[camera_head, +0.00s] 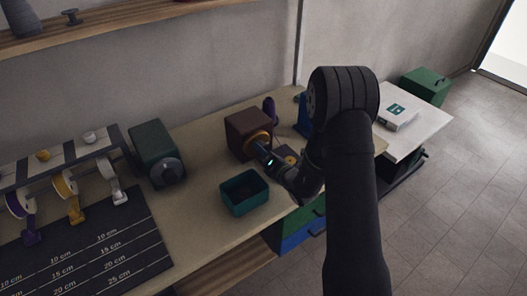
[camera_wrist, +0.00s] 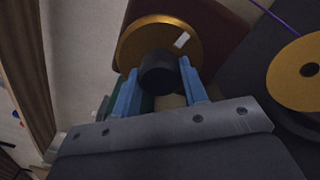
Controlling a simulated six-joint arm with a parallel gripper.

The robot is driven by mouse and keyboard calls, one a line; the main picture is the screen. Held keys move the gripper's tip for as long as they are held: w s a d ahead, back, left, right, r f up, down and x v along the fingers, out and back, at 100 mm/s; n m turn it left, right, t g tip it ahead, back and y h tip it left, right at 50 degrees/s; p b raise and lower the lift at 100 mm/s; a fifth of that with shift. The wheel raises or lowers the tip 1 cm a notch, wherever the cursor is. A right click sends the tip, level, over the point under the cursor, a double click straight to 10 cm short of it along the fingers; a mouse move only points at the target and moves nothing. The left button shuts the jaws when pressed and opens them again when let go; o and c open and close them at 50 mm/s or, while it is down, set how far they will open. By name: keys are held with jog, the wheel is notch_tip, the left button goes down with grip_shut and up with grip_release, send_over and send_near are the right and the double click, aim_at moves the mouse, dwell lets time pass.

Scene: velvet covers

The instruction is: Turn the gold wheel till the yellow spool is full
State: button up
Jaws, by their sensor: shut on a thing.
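The gold wheel (camera_head: 256,138) is on the front of a dark brown box (camera_head: 241,122). In the wrist view the wheel (camera_wrist: 137,42) has a white mark near its right edge and a black knob (camera_wrist: 158,72) standing out towards me. My gripper (camera_wrist: 158,88), with blue fingers, is shut on this knob, one finger on each side. In the head view my gripper (camera_head: 270,158) is partly hidden by my arm. The yellow spool (camera_wrist: 292,78) is right of the wheel in the wrist view, its flange face showing; how much is wound on it is hidden. It also shows in the head view (camera_head: 290,154).
A teal bin (camera_head: 235,203) stands left of my gripper. A green machine with a grey dial (camera_head: 168,171) is further left, near a ribbon rack (camera_head: 62,163) and a measuring mat (camera_head: 85,245). A purple cord (camera_wrist: 277,19) runs behind the yellow spool. A white box (camera_head: 398,112) lies at the right.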

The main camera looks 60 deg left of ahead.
jog(key=shift+m, duration=0.3)
jog(key=o, duration=1)
jog(key=shift+c, duration=0.2)
jog(key=d, duration=1.7)
jog(key=shift+d, duration=0.25)
jog(key=shift+a, duration=0.2)
jog(key=a, duration=1.7)
jog(key=shift+a, duration=0.1)
